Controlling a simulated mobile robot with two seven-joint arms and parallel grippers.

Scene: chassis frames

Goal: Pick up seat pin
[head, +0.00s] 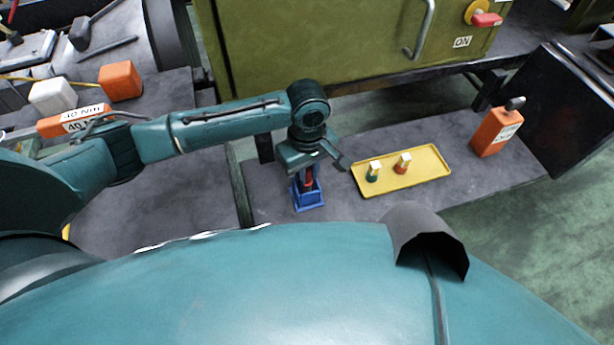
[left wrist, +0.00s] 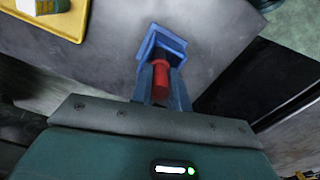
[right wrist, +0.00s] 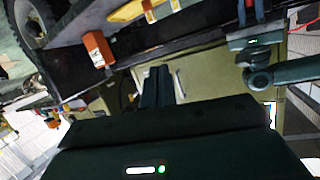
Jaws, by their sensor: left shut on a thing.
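A red pin (left wrist: 160,78) stands in a square blue holder (left wrist: 152,42) on the dark grey bench top. My left gripper (left wrist: 163,82) is shut on the red pin, with one finger on each side of it. In the head view the left gripper (head: 307,178) points down over the blue holder (head: 308,201), and little of the red pin (head: 308,182) shows. I cannot tell whether the pin's lower end is still inside the holder. My right gripper (right wrist: 158,82) shows only in its own wrist view, with its fingers together and nothing visible between them.
A yellow tray (head: 432,172) right of the holder carries a green and a red white-topped piece. An orange bottle (head: 494,132) and a dark panel (head: 570,110) stand farther right. An olive cabinet (head: 340,40) is behind. Orange and white blocks lie at left.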

